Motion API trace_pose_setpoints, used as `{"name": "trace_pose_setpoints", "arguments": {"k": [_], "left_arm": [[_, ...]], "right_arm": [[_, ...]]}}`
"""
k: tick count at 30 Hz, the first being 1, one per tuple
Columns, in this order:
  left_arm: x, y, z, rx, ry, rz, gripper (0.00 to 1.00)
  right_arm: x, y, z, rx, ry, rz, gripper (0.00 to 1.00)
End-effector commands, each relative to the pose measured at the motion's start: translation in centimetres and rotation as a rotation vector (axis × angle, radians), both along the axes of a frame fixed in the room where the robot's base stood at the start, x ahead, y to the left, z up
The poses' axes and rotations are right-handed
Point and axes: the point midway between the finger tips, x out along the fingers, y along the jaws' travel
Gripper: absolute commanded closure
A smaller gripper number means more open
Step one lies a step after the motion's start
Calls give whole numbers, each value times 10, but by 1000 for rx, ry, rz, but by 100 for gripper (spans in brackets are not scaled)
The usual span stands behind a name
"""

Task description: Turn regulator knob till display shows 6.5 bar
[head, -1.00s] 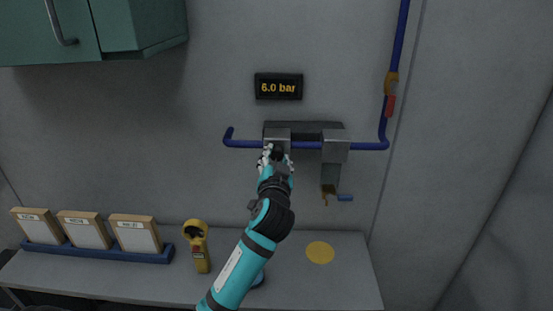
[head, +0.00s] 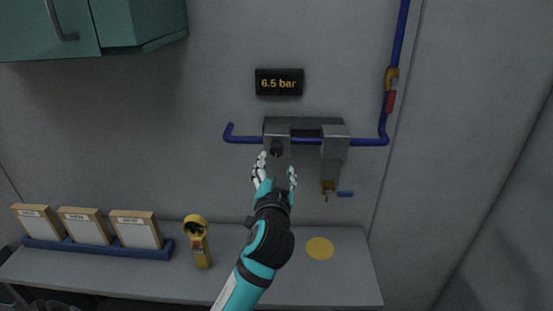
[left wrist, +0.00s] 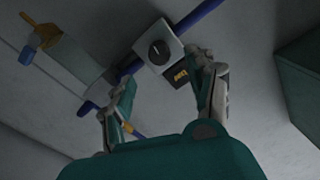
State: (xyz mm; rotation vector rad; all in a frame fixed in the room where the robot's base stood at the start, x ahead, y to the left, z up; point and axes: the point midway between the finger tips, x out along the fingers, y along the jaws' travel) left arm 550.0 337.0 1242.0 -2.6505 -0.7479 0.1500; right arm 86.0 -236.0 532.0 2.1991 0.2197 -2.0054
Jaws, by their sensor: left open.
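The display (head: 279,82) on the wall reads 6.5 bar in yellow digits. Below it is the grey regulator (head: 277,129) on the blue pipe, with a dark round knob (head: 276,149) on its front. The knob shows in the left wrist view (left wrist: 159,53) with a light pointer mark. My left gripper (head: 276,170) is open and empty, just below the knob and apart from it. In the left wrist view its two fingers (left wrist: 163,88) are spread wide, with the knob beyond them. My right gripper does not show.
A second grey unit (head: 335,142) with a brass outlet and blue lever (head: 345,194) hangs to the right. The shelf below holds a yellow handheld device (head: 198,240), a blue rack (head: 100,248) of framed cards and a yellow disc (head: 320,248). A green cabinet (head: 140,25) hangs upper left.

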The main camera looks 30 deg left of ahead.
Motion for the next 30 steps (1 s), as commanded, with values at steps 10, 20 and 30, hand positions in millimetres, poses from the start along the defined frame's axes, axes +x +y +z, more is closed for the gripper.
{"name": "trace_pose_setpoints", "arguments": {"k": [10,20,30], "left_arm": [[-43,-27,-1,-1,2,0,43],[-46,-28,0,0,1,0,43],[-47,-29,-7,-10,18,-4,43]], "right_arm": [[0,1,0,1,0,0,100],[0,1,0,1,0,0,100],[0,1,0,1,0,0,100]]}}
